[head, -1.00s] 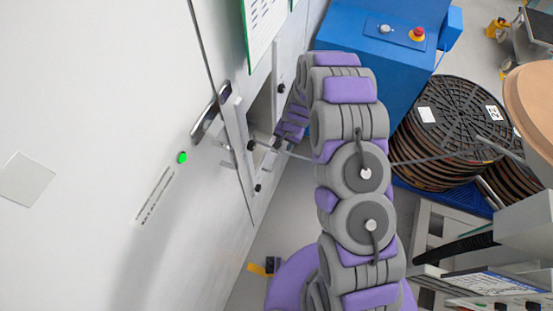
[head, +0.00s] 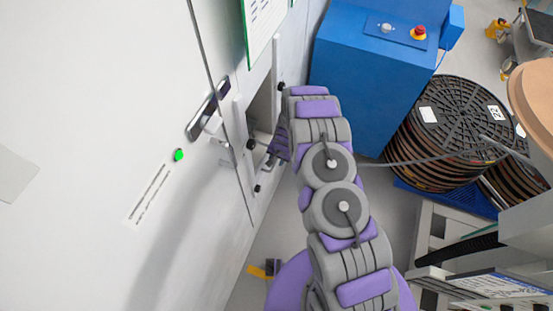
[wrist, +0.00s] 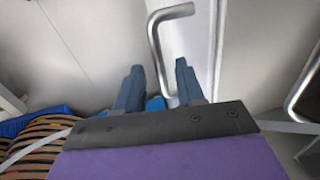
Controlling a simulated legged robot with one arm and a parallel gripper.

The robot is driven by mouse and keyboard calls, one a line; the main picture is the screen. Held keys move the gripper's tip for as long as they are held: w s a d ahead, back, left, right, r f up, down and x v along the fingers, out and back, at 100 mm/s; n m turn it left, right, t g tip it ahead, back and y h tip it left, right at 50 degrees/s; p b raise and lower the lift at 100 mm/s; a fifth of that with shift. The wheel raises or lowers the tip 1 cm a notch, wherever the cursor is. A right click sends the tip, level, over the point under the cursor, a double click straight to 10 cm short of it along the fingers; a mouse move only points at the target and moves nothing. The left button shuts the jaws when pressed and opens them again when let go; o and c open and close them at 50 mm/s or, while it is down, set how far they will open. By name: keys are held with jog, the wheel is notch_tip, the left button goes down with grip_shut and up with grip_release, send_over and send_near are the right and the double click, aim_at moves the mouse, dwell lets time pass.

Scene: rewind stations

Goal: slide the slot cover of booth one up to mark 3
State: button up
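The booth's slot frame (head: 240,150) is on the white wall at left, with an open recess (head: 262,108) in its upper part. In the wrist view a bent metal bar handle (wrist: 156,45) stands on a pale panel (wrist: 195,50), which looks like the slot cover. My gripper (wrist: 159,78) is open, its two blue-grey fingers apart. The handle's lower end shows between the fingertips, with no clear contact. In the head view my arm's end is close to the slot's lower part and my fingers cannot be made out. Marks by the slot are not readable.
A long door handle (head: 208,108) and a green light (head: 179,155) are left of the slot. A blue cabinet (head: 360,75) with a red button stands behind my arm. Stacked reels (head: 445,130) are at right.

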jog(key=shift+c, duration=0.3)
grip_shut()
dwell(0.5)
